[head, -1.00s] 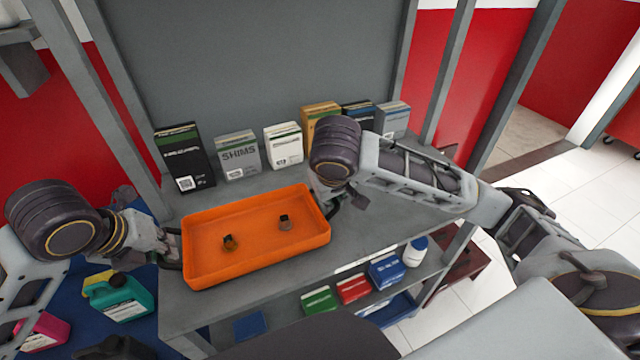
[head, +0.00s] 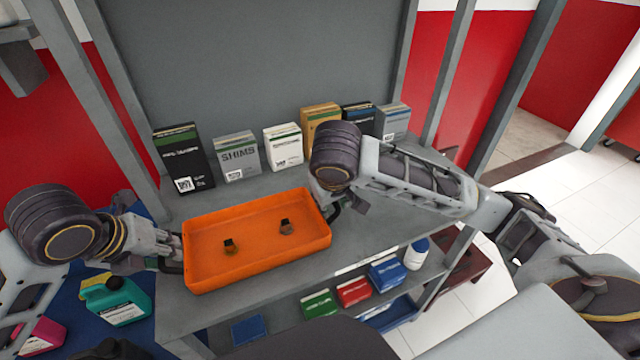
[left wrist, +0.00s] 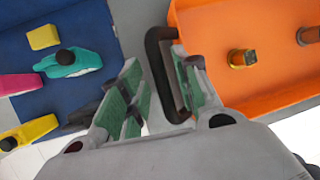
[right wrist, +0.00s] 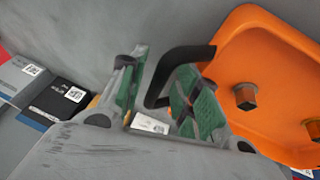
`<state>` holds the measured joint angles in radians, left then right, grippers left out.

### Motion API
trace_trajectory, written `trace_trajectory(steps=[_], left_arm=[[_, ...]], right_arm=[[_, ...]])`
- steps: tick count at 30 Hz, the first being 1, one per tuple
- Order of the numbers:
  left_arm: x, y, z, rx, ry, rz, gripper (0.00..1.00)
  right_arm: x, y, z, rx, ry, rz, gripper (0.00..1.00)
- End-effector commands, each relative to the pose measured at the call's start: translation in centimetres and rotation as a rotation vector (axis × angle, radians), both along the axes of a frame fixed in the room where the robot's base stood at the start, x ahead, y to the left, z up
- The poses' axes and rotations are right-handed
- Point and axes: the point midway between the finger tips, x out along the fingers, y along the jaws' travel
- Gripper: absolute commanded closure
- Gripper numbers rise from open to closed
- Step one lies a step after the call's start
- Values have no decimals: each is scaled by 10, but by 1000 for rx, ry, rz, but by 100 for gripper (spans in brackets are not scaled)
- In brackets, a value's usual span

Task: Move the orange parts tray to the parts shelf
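The orange parts tray (head: 205,272) sits level on the grey shelf top (head: 385,228), with two small dark-and-brass parts (head: 230,247) (head: 287,227) in it. It has a dark loop handle at each end. My left gripper (head: 172,256) is at the tray's left end; in the left wrist view its green-padded fingers (left wrist: 160,92) stand apart, with the handle (left wrist: 157,50) between them. My right gripper (head: 338,200) is at the right end; in the right wrist view its fingers (right wrist: 160,95) are spread, one inside the handle loop (right wrist: 165,65). Neither looks clamped.
Several boxes, including a SHIMS box (head: 237,157), stand along the back of the shelf top. A lower shelf holds green, red and blue boxes (head: 353,291) and a white bottle (head: 415,252). A teal jug (head: 118,300) stands on a blue surface at left. Grey posts frame the shelf.

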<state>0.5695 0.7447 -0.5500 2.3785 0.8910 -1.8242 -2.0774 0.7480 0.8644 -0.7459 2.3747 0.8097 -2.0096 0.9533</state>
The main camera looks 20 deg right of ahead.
Motion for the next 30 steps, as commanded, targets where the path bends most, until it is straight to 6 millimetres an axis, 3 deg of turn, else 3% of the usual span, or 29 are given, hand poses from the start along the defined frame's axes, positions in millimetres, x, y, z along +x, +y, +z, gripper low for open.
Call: trace_trajectory(steps=[11,30], left_arm=[[-1,-1,7,-1,1,-3,67],[0,-1,39,-1,1,-2,67]], right_arm=[[0,0,8,1,-1,1,67],[0,0,39,1,-1,1,67]])
